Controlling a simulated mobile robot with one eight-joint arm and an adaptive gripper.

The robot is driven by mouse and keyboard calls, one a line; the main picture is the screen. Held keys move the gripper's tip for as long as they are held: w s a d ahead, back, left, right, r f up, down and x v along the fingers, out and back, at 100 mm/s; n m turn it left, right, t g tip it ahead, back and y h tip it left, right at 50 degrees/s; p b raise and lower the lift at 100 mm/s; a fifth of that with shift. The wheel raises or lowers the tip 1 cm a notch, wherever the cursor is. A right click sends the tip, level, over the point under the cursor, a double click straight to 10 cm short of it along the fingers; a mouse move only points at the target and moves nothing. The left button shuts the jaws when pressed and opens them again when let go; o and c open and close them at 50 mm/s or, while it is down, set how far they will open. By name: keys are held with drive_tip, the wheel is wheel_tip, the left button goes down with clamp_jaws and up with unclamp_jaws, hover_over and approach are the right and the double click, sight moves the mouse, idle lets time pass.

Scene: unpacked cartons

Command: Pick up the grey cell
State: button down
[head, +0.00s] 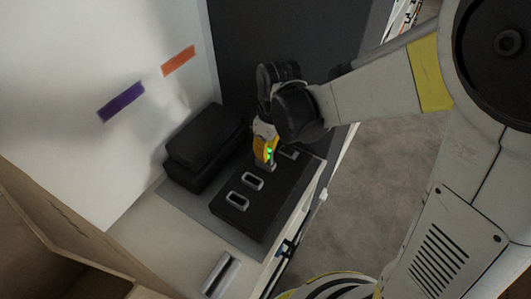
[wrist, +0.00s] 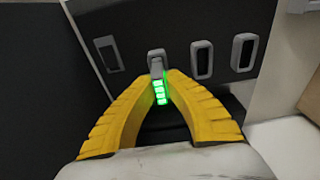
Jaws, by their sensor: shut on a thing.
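My gripper (head: 268,158) reaches down from the right to a black slotted block. Its yellow fingers (wrist: 162,77) also show in the wrist view, closed in on the grey cell (wrist: 157,60). The cell's grey end stands out just past the fingertips, in line with the row of slots. Green lit bars show between the fingers. In the head view only a small grey part of the cell (head: 271,167) shows below the fingers. I cannot tell how much of it sits inside the block.
The black block (head: 267,209) has grey-rimmed slots on both sides of the cell. A black case (head: 205,145) stands close on the left. An open carton (head: 60,235) is at the lower left. A white wall with purple and orange strips rises behind.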

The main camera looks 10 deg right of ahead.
drive_tip(key=r, duration=0.2)
drive_tip(key=r+p, duration=0.1)
drive_tip(key=shift+s+d+r, duration=0.2)
drive_tip(key=shift+d+r, duration=0.1)
drive_tip(key=s+d+r+p, duration=0.3)
drive_tip(key=s+d+r, duration=0.3)
drive_tip(key=s+d, duration=0.1)
drive_tip(key=shift+d, duration=0.75)
